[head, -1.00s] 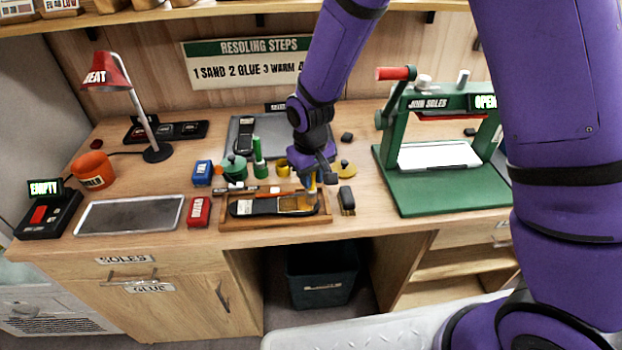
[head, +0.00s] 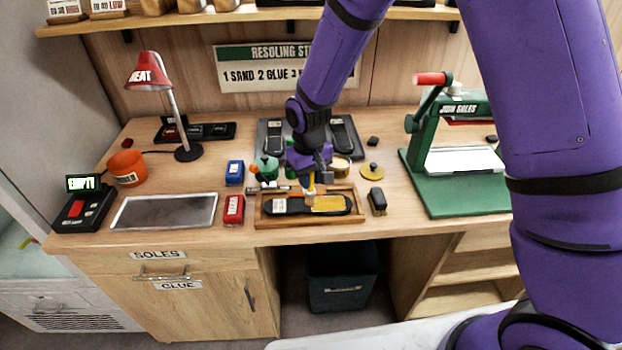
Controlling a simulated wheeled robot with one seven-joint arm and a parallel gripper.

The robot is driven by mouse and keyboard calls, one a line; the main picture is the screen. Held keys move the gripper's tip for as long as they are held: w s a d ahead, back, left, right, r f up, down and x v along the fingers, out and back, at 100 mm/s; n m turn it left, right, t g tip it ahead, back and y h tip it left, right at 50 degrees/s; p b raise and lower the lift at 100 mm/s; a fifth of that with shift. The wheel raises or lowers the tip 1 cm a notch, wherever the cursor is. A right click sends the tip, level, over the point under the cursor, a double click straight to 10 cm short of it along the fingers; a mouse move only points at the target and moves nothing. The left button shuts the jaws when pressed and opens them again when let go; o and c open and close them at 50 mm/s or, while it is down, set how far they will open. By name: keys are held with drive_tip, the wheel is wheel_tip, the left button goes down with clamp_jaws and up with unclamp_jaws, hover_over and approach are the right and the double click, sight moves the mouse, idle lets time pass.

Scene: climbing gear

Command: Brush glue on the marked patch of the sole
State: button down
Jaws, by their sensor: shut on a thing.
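A black sole (head: 284,206) lies flat in a shallow wooden tray (head: 262,222) near the bench's front edge. Its right part carries a yellow patch (head: 332,203). My gripper (head: 311,172) is above the sole, shut on a yellow-handled brush (head: 311,188) held roughly upright. The brush tip is at the left end of the patch and looks to touch it, though the contact is too small to be sure. A yellow tin (head: 342,166), seemingly open, stands behind the tray, and a yellow disc like a lid (head: 371,171) lies to its right.
A dark brush-like block (head: 377,201) sits right of the tray. Red (head: 234,209) and blue (head: 234,173) blocks and a green pot (head: 265,169) stand left and behind. A green press (head: 450,190) is at right, a grey plate (head: 165,211) and red lamp (head: 149,76) at left.

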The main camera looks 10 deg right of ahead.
drive_tip(key=shift+w+a+r, duration=0.1)
drive_tip(key=shift+a+r, duration=0.1)
drive_tip(key=shift+r, duration=0.05)
wheel_tip(320, 180, up, 2)
drive_tip(key=shift+d+r, duration=0.15)
drive_tip(key=shift+r, duration=2.65)
